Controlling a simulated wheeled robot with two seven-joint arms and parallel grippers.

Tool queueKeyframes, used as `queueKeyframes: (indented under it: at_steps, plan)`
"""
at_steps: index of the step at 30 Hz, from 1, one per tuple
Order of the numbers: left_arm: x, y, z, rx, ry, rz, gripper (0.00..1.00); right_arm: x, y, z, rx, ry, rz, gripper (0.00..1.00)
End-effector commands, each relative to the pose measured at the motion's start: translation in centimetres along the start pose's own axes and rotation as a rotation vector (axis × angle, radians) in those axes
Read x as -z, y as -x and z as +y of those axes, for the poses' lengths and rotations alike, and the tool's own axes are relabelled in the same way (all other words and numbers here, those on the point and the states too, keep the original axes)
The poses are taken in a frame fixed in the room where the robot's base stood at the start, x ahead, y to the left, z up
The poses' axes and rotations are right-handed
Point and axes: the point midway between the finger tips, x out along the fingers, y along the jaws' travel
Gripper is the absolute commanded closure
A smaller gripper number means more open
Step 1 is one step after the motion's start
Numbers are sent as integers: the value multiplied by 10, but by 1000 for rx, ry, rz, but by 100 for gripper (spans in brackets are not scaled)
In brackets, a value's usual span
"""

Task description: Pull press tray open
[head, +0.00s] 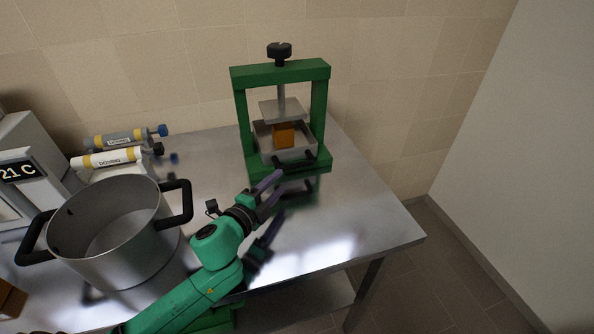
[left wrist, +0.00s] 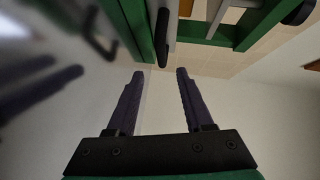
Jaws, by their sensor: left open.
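The green press (head: 239,110) stands at the back of the steel table. Its metal tray (head: 262,145) sits inside the frame under the press plate (head: 281,110) and holds an orange-brown block (head: 283,135). The tray has a black bar handle (head: 295,161) at its front, which also shows in the left wrist view (left wrist: 162,38). My left gripper (head: 278,184) is open and empty just in front of the handle. In the left wrist view, the handle lies just beyond the gap between the fingertips (left wrist: 159,73), with no contact visible. My right gripper is not in view.
A large steel pot (head: 110,235) with black handles stands at the left, beside my left arm. Two dosing cylinders (head: 107,158) lie behind it, near a grey device reading 21 C (head: 18,170). The table right of the press is clear up to its edge.

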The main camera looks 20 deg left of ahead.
Motion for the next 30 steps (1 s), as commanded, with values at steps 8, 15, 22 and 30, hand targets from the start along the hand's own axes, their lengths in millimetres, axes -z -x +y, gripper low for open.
queueKeyframes:
  at_steps: [8,15,22,30]
  plan:
    - [1,-65,-5,4,1,-1,48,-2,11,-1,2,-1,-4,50]
    - [1,-106,-3,2,-1,0,48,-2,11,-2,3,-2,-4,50]
    - [1,-110,-2,0,-1,1,48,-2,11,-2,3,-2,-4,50]
    - [1,-110,-2,0,-1,1,100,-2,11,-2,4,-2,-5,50]
